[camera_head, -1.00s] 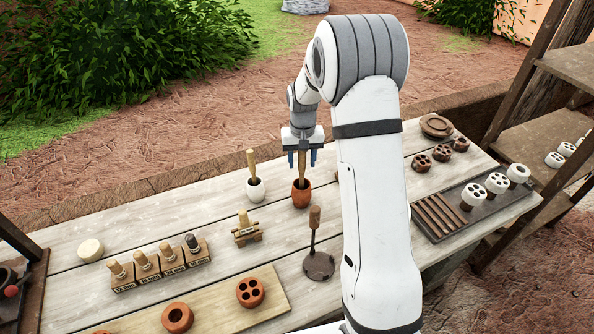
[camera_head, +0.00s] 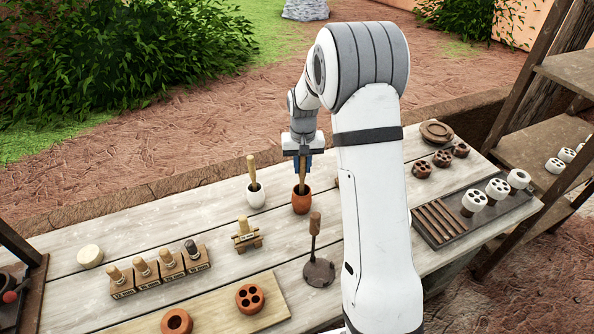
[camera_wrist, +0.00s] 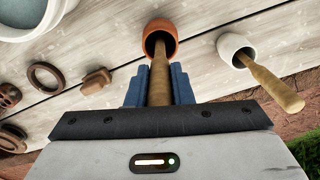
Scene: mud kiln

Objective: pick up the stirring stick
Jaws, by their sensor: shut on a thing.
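A wooden stick (camera_head: 302,181) stands in a small orange clay pot (camera_head: 301,203) at the table's far side. My gripper (camera_head: 303,165) is above the pot with its blue fingers shut on the stick's upper part. In the wrist view the stick (camera_wrist: 159,66) runs between both fingers, and its lower end is hidden inside the orange pot (camera_wrist: 161,28). A second, similar stick (camera_head: 252,168) leans in a white pot (camera_head: 256,194) to the left, apart from my gripper. It also shows in the wrist view (camera_wrist: 272,83).
A small wooden stand (camera_head: 246,236) and a row of stamps (camera_head: 162,271) are to the left. A slatted tray (camera_head: 440,222) lies right of my arm. Bare planks surround the two pots.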

